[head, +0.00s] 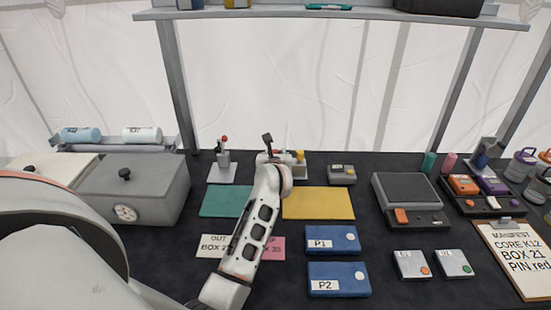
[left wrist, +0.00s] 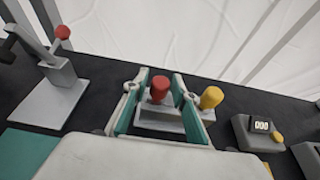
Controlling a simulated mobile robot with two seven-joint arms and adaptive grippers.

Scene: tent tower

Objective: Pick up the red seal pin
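The red seal pin (left wrist: 160,88) stands upright in a grey holder block (left wrist: 158,122) in the left wrist view. A yellow pin (left wrist: 210,98) stands just to its right, and also shows in the head view (head: 300,156). My left gripper (left wrist: 158,95) is open, with one finger on each side of the red pin and the yellow pin outside the right finger. Whether a finger touches the red pin I cannot tell. In the head view my left gripper (head: 272,160) hides the red pin. My right gripper is not in view.
A lever with a red knob (head: 223,155) stands left of the holder. A small display box (head: 341,174) stands to its right. Green (head: 227,201) and yellow (head: 318,203) mats lie in front. A clipboard (head: 515,255) at right reads "PIN red". A shelf spans above.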

